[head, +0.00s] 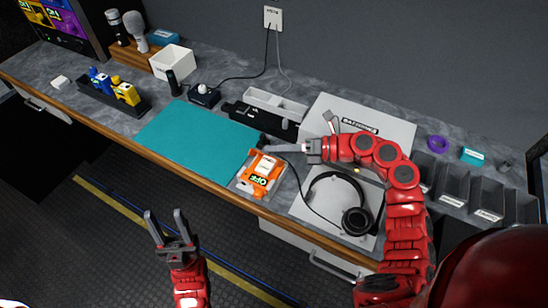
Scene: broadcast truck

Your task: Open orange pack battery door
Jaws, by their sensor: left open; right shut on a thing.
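The orange pack (261,171) lies on a pale tray (242,186) near the bench's front edge, just right of the teal mat. It has a white panel on top and a green-and-white "OFF" label toward its front. My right gripper (268,149) reaches in from the right and is shut at the pack's upper edge. The part of the pack between its fingertips is too small to make out, and I cannot tell how far the battery door stands open. My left gripper (163,212) is open and empty, over the floor in front of the bench.
The teal mat (190,140) is bare. Headphones (355,220) lie right of the pack, with a cable running toward it. A rack of colored packs (112,96) stands left.

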